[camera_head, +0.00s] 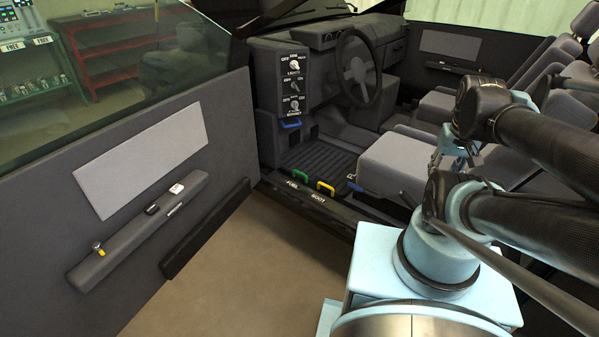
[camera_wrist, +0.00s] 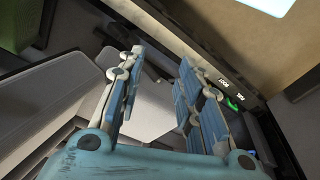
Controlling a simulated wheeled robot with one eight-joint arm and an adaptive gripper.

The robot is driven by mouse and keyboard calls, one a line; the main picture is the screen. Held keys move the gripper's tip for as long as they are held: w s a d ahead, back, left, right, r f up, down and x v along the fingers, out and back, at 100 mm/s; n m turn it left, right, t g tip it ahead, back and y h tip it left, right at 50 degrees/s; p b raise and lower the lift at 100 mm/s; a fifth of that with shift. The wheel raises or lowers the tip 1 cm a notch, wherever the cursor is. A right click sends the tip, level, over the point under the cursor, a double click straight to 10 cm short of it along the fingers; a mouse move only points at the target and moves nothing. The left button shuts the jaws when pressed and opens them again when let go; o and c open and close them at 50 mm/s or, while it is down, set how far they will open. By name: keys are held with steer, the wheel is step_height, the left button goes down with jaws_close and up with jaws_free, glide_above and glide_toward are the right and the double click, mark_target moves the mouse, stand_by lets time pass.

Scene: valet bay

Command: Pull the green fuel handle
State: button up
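The green fuel handle (camera_head: 299,174) is a small loop low on the car's door sill, left of a yellow handle, with the word FUEL beside it. In the wrist view the green handle (camera_wrist: 234,103) shows small, just right of the right finger and partly hidden. My gripper (camera_wrist: 162,56) is open with nothing between its fingers; the seat lies behind them. In the head view my gripper (camera_head: 452,153) is beside the front seat, well right of the green handle and apart from it, partly hidden by my arm.
The yellow handle (camera_head: 325,188) sits close to the green one, marked BOOT. A blue handle (camera_head: 291,123) is under the knob panel (camera_head: 293,82). The open door (camera_head: 150,165) stands at left, the seat (camera_head: 408,165) at right. The floor (camera_head: 250,260) before the sill is clear.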

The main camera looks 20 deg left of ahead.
steer(key=w+a+r+n, duration=0.2)
steer(key=w+a+r, duration=0.15)
steer(key=w, duration=0.45)
steer(key=w+a+r+n, duration=0.2)
steer(key=w+a+r, duration=0.15)
steer(key=w, duration=0.55)
steer(key=w+a+f+n, duration=0.2)
steer(key=w+a+f, duration=0.1)
steer(key=w+a, duration=0.65)
steer(key=w+a+f+n, duration=0.2)
steer(key=w+a+f, duration=0.1)
steer(key=w+a, duration=0.7)
steer(key=w+a+f+n, duration=0.2)
steer(key=a+f+n, duration=0.3)
steer(key=a+f, duration=2.1)
steer(key=shift+h, duration=0.4)
steer(key=x, duration=1.5)
steer(key=shift+w+a+f, duration=0.15)
steer(key=shift+a+f, duration=0.1)
jaws_close()
